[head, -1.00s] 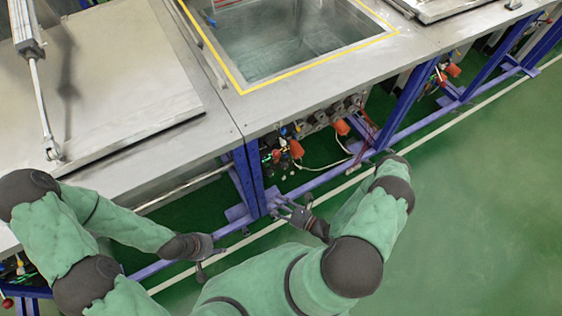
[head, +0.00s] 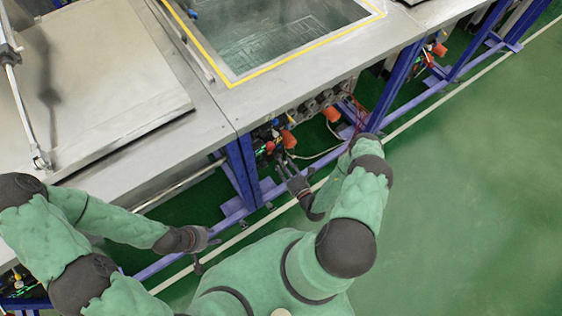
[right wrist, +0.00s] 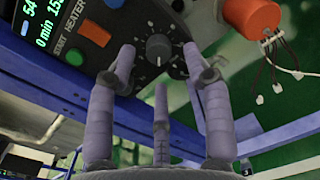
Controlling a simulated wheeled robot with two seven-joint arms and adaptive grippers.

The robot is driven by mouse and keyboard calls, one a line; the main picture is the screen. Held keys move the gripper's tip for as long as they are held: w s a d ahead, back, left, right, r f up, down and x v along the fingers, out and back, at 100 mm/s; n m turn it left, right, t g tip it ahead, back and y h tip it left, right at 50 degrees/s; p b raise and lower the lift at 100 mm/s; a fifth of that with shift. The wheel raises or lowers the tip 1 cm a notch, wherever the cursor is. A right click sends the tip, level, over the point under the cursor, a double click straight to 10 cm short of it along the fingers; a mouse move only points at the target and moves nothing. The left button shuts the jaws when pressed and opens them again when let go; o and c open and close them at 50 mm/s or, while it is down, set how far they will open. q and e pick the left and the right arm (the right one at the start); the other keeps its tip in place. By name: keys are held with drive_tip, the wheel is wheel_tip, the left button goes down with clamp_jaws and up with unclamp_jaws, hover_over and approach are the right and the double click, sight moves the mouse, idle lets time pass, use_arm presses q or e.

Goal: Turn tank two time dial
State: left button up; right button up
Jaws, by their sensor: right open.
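The time dial (right wrist: 159,47) is a dark round knob with a pale pointer mark on a dark, dotted panel, upper middle in the right wrist view. My right gripper (right wrist: 158,65) is open, its fingers spread below and to either side of the dial; whether any finger touches it I cannot tell. In the head view my right gripper (head: 284,170) reaches toward the controls under the yellow-edged tank (head: 236,82); the dial is too small to make out there. My left gripper (head: 205,254) is open and empty, low at the left, away from the controls.
A lit green display (right wrist: 45,28) and an orange button (right wrist: 88,27) sit left of the dial. An orange connector (right wrist: 250,18) with loose wires is at the right. A blue frame post (head: 242,172) stands left of the controls. Green floor (head: 470,190) is clear at right.

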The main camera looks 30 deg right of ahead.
sight(278, 157)
drive_tip(key=shift+w, duration=1.25)
drive_tip(key=shift+c, duration=0.3)
clamp_jaws()
drive_tip(key=shift+m, duration=0.3)
drive_tip(key=m+b, duration=0.1)
drive_tip(key=m, duration=0.5)
drive_tip(key=m+b, duration=0.1)
drive_tip(key=m, duration=0.6)
drive_tip(key=m+y+b, duration=0.1)
drive_tip(key=m, duration=0.6)
drive_tip(key=shift+s+a+r+g+b, duration=0.1)
drive_tip(key=shift+a+g+b, duration=0.15)
drive_tip(key=shift+g+b, duration=0.05)
